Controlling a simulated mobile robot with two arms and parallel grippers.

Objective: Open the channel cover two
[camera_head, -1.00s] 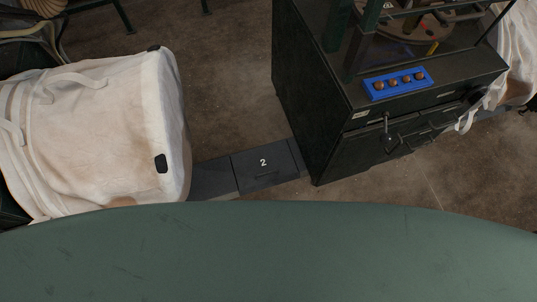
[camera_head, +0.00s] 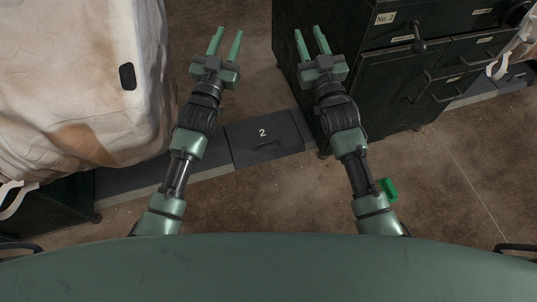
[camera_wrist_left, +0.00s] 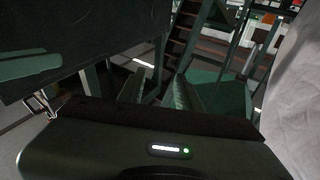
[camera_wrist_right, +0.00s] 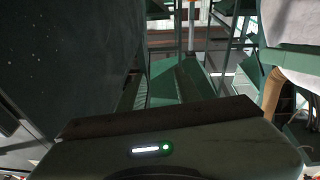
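The channel cover two (camera_head: 264,137) is a dark flat plate with a white "2" and a small recessed handle (camera_head: 268,144). It lies shut in the floor channel, between the white bulk bag and the dark cabinet. My left gripper (camera_head: 225,45) is open and empty, up and left of the cover in the head view. My right gripper (camera_head: 309,43) is open and empty, up and right of the cover, in front of the cabinet. The two arms pass on either side of the cover. Neither wrist view shows the cover.
A white bulk bag (camera_head: 75,85) stands close on the left. A dark cabinet (camera_head: 385,85) with drawers and a lever (camera_head: 418,42) stands on the right. The channel strip (camera_head: 130,180) runs along the floor.

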